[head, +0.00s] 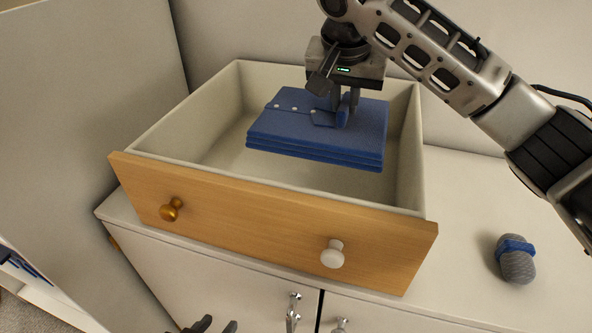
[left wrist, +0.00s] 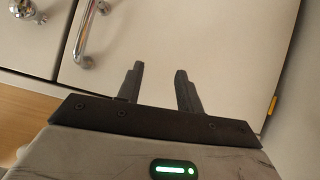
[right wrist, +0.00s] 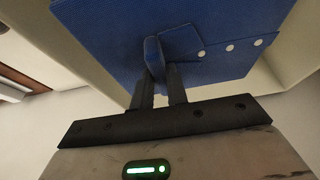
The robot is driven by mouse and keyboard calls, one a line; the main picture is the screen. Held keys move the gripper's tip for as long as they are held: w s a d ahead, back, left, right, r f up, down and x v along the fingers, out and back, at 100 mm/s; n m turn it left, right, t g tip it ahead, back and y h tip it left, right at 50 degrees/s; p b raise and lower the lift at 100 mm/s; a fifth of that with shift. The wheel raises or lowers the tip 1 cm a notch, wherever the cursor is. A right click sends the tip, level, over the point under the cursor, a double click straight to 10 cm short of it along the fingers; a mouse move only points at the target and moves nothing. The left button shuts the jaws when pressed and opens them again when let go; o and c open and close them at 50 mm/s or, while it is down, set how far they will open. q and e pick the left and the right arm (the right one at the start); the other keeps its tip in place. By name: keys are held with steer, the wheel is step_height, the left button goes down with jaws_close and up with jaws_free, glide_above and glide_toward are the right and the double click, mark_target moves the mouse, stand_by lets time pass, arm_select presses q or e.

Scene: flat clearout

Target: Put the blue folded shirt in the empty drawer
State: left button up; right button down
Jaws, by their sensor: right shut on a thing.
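The blue folded shirt (head: 275,131) is a flat stack of layers with white buttons. My right gripper (head: 346,115) is shut on its collar end. The shirt lies within the drawer's outline in the head view; I cannot tell whether it touches the floor. It also shows in the right wrist view (right wrist: 110,30), between the fingers (right wrist: 156,62). The drawer (head: 270,226) has pale walls and a wooden front with one gold knob and one white knob. I see nothing else inside. My left gripper (head: 214,326) is low at the bottom edge, open and empty in the left wrist view (left wrist: 157,85).
The drawer is on a white cabinet top (head: 455,240). A grey rolled bundle with a blue band (head: 516,260) lies to its right. Metal handles (head: 293,312) are on the cabinet doors below. A tall pale panel (head: 70,90) stands at left.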

steer(key=shift+s+f+b, duration=0.2)
steer(key=shift+f+b, duration=0.1)
steer(key=shift+f, duration=0.45)
steer(key=f+b, duration=0.1)
steer(key=f, duration=0.5)
steer(key=f+b, duration=0.1)
steer(key=f, duration=0.4)
steer(key=shift+w+f, duration=0.2)
steer(key=shift+f, duration=0.2)
arm_select(q)
steer(key=shift+d+f, duration=0.2)
steer(key=shift+f, duration=0.05)
arm_select(e)
steer(key=c, duration=1.4)
jaws_free()
steer(key=shift+f, duration=0.15)
arm_select(q)
steer(key=shift+f, duration=0.1)
